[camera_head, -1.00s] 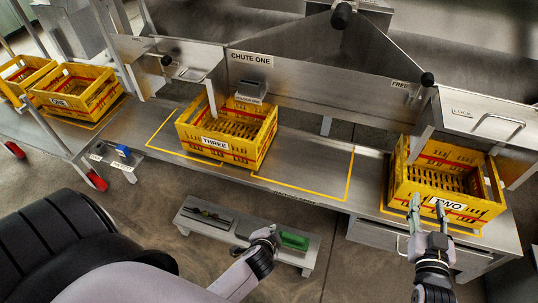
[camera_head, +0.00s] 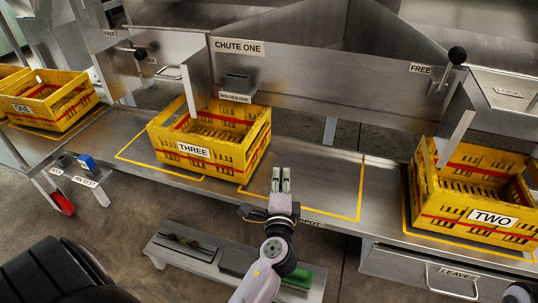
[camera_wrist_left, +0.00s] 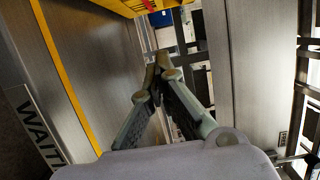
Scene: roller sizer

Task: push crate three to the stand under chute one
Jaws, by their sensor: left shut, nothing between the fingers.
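Crate three (camera_head: 237,161), yellow with red bands, stands upright on the steel bench below the CHUTE ONE sign (camera_head: 239,47). It covers part of a yellow outline (camera_head: 133,162) on its left, and another outlined area (camera_head: 362,190) lies to its right. My left gripper (camera_head: 281,174) is shut and empty over the right outlined area, to the right of the crate and apart from it. The left wrist view shows the shut fingertips (camera_wrist_left: 157,75) and part of a yellow crate (camera_wrist_left: 135,6) at the top edge. My right gripper is out of view.
Crate two (camera_head: 455,207) stands at the right and crate one (camera_head: 62,108) at the left. A low bench (camera_head: 170,249) holds small items, including a green one. Levers with black knobs (camera_head: 457,55) stick out from the panels. The right outlined area is otherwise bare.

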